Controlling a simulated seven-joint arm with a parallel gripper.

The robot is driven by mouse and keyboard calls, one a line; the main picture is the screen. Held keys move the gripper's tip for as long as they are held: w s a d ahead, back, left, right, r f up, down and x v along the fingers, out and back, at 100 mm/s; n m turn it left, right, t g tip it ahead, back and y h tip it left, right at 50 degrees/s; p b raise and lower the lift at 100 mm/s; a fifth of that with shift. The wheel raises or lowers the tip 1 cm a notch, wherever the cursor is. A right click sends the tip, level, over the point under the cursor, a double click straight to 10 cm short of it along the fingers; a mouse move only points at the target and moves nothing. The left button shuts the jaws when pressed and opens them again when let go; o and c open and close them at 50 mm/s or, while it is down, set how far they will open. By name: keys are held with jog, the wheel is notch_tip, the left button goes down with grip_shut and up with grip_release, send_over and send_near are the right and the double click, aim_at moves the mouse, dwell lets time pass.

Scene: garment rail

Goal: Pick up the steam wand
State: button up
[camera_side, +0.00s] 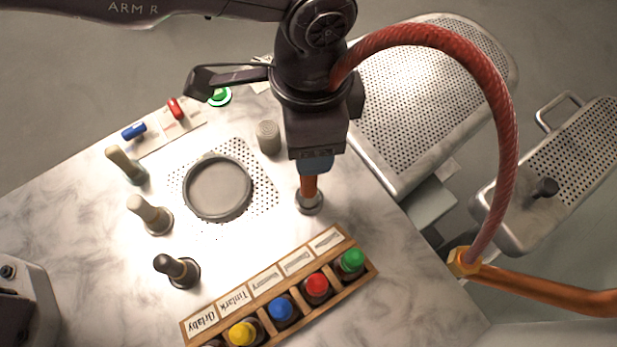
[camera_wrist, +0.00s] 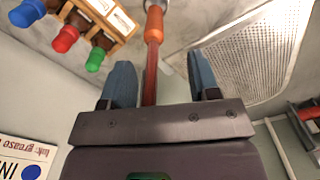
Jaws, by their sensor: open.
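An upright orange-red rod with a round grey metal foot, which looks like the steam wand (camera_side: 309,188), stands on the marble table below my gripper (camera_side: 314,166). In the wrist view the wand (camera_wrist: 152,50) runs between the two blue fingers of my gripper (camera_wrist: 161,72). The fingers are open, with a gap showing on each side of the rod. In the side view the fingers hide the upper part of the wand. A thick red hose (camera_side: 492,90) arcs from behind my wrist to a brass fitting at the right.
A wooden rack (camera_side: 362,272) of colour-capped bottles stands at the front. Several knobbed tools (camera_side: 150,214) stand at left. A round grey dish (camera_side: 217,188) lies mid-table. A perforated metal board (camera_side: 430,95) is behind right. Bare marble surrounds the wand's foot.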

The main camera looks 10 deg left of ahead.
notch_tip(320, 180, down, 3)
jog(key=shift+s+f, duration=0.2)
jog(key=shift+f, duration=1.1)
jog(key=shift+s+f, duration=0.2)
jog(key=shift+f, duration=1.1)
grip_shut()
jog(key=shift+r, duration=0.15)
jog(key=shift+r, duration=0.55)
jog(key=s+a+r, duration=0.8)
jog(key=a+r, duration=0.3)
jog(key=shift+a+r, duration=0.15)
jog(key=shift+r, duration=0.2)
jog(key=shift+s, duration=0.1)
